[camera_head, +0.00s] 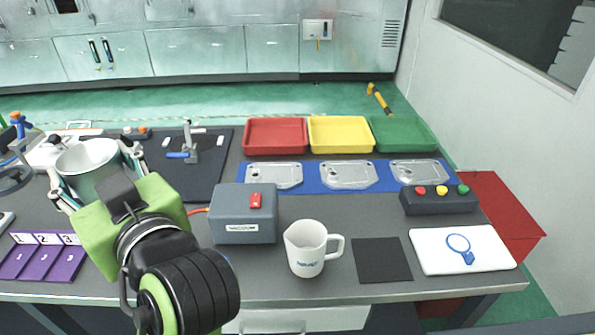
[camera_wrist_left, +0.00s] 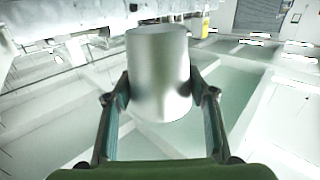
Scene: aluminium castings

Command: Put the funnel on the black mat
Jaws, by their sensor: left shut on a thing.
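My left gripper (camera_head: 97,172) is shut on a grey, tapered round piece (camera_head: 88,158), which I take for the funnel. Its wide mouth faces up in the head view, and no spout shows. In the left wrist view the funnel (camera_wrist_left: 160,72) sits between the two fingers, which touch its sides. It is held at the left of the table, apart from the mat. The black mat (camera_head: 383,260) is a small, bare square near the table's front edge, right of the white jug. My right gripper is not in view.
A white jug (camera_head: 306,250) and a grey box (camera_head: 244,216) stand between the funnel and the mat. A white board (camera_head: 430,262) with a blue ring lies right of the mat. Behind is a black button box (camera_head: 415,204). A larger dark sheet (camera_head: 205,190) bears a clamp (camera_head: 188,148).

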